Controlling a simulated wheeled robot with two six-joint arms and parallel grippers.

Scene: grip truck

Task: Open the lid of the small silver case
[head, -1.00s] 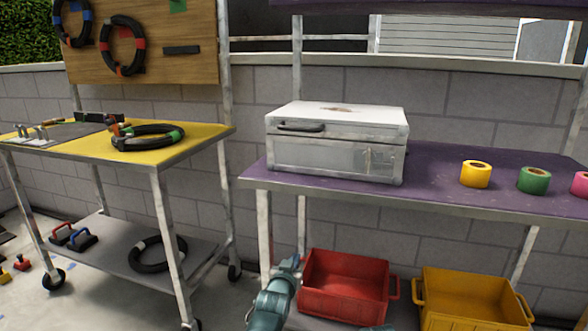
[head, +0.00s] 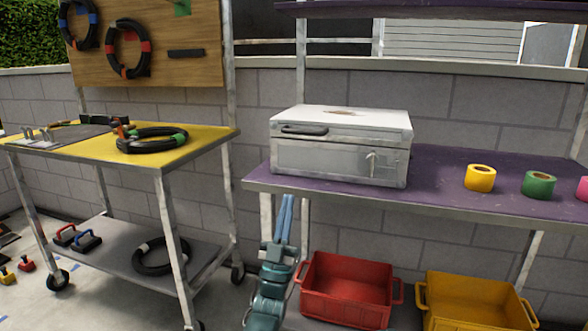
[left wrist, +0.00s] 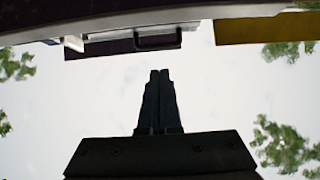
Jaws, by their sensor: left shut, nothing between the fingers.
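The silver case (head: 340,158) sits on the purple bench top with its lid (head: 350,120) closed. A dark handle (head: 305,130) lies along the lid's front left, and a small light latch (head: 371,162) shows on the front face. My left gripper (head: 288,200) points up, below and in front of the case's left part, by the bench's front edge, apart from the case. Its fingers are together and empty. In the left wrist view, the shut fingertips (left wrist: 160,73) point toward the handle (left wrist: 157,40), with a gap between. My right gripper is out of view.
The purple bench (head: 440,175) holds yellow (head: 480,179), green (head: 538,185) and pink tape rolls right of the case. A red crate (head: 348,290) and a yellow crate (head: 475,300) stand below. A yellow-topped cart (head: 110,147) stands left. The bench's front edge is close to my left gripper.

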